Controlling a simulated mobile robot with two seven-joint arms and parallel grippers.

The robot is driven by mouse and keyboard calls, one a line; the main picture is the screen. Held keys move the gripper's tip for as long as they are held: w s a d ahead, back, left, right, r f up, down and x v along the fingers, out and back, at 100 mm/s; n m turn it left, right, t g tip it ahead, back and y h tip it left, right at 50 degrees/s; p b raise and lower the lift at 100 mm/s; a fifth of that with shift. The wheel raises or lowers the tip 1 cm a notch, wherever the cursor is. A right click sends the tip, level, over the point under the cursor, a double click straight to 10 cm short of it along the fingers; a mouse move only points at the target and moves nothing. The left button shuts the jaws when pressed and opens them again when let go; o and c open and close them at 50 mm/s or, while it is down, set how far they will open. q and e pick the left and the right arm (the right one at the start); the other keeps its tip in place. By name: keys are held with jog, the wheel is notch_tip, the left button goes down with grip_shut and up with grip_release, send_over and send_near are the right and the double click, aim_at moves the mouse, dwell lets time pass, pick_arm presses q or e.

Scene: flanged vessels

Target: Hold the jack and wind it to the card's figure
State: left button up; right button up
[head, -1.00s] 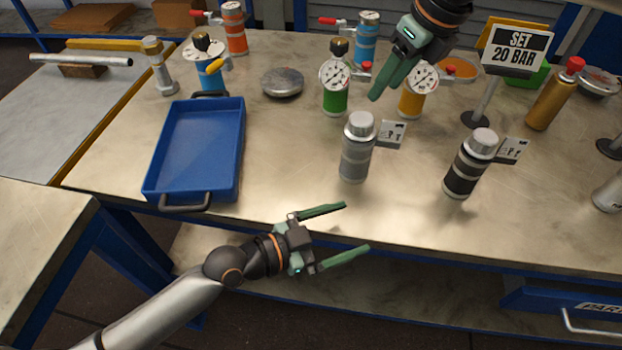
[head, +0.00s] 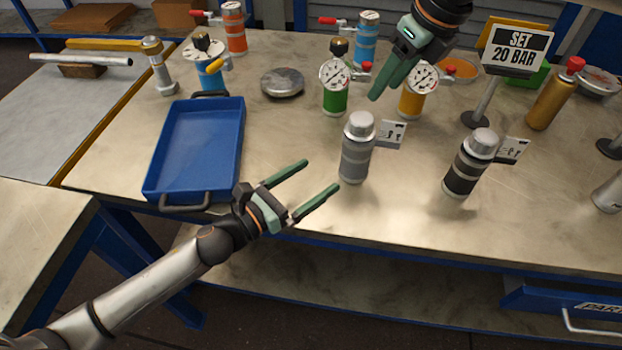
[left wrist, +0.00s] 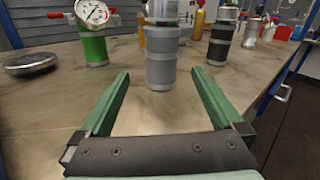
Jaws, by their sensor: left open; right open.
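The card reading "SET 20 BAR" (head: 517,48) stands on a post at the back right. Small gauges sit on a green cylinder (head: 335,101) and an orange cylinder (head: 411,103); their readings are too small to tell. A grey banded cylinder with a silver cap (head: 355,160) stands upright near the front, and a black one (head: 464,175) stands to its right. I cannot tell which is the jack. My left gripper (head: 321,175) is open and empty, pointing at the grey cylinder, which shows ahead between its fingers in the left wrist view (left wrist: 161,72). My right gripper (head: 388,82) is open above the gauged cylinders.
A blue tray (head: 152,187) lies left of my left gripper. A round metal disc (head: 282,83) lies behind. Small pictogram cards (head: 391,134) stand beside the grey and black cylinders. A gold bottle with a red top (head: 551,100) stands right.

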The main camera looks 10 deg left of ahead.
aim_at(358, 152)
pick_arm(q)
jog(key=shift+d+f+m, duration=0.1)
jog(key=shift+d+m, duration=0.05)
jog(key=shift+m, duration=0.55)
jog(key=shift+w+d, duration=0.25)
jog(key=shift+w, duration=0.05)
jog(key=x, duration=1.1)
jog(key=shift+w+d, duration=0.2)
jog(key=shift+w, duration=0.05)
grip_shut()
dwell(0.7)
